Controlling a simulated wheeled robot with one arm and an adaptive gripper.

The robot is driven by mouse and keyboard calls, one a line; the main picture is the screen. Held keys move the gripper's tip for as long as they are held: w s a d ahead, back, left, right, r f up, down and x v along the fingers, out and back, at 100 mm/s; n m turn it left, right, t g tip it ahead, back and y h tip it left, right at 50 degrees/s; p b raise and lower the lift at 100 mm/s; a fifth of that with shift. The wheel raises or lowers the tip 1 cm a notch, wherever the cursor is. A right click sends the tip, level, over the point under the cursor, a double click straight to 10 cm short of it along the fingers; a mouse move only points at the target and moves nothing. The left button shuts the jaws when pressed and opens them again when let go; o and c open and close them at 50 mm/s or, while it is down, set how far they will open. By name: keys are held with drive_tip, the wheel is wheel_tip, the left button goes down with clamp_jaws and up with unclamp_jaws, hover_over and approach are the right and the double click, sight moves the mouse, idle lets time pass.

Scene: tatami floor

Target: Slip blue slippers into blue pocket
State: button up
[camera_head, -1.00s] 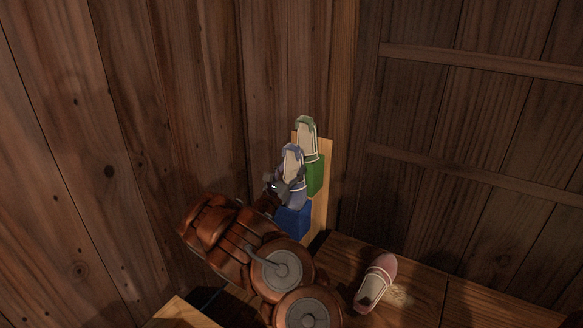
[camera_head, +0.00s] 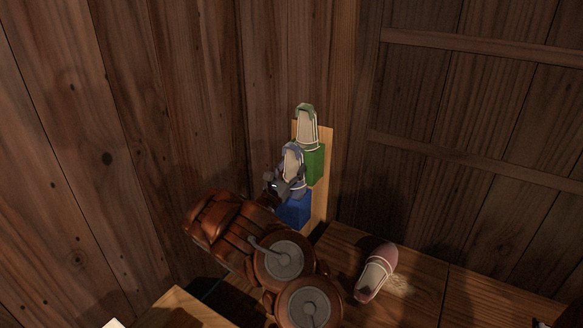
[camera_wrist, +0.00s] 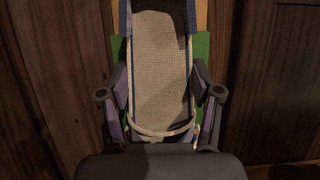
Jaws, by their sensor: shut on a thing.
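My gripper (camera_head: 272,185) is shut on the blue slippers (camera_head: 292,158), whose pale soles face the head camera. They stand roughly upright at the blue pocket (camera_head: 294,209) on a wooden board; whether their lower ends are inside it I cannot tell. In the wrist view the blue slippers (camera_wrist: 160,70) fill the space between the fingers, with a blue edge and a cream band. The blue pocket is hidden in the wrist view.
A green pocket (camera_head: 315,165) above and to the right holds green slippers (camera_head: 307,127). The wooden board (camera_head: 327,145) stands against dark plank walls. Pink slippers (camera_head: 376,273) lie on the wooden surface (camera_head: 420,285) at the lower right.

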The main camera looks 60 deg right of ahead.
drive_tip(key=o, duration=1.4)
drive_tip(key=shift+o, duration=0.2)
drive_tip(key=shift+a, duration=0.1)
drive_tip(key=v, duration=1.1)
drive_tip(key=shift+a, duration=0.4)
drive_tip(key=shift+s, duration=0.1)
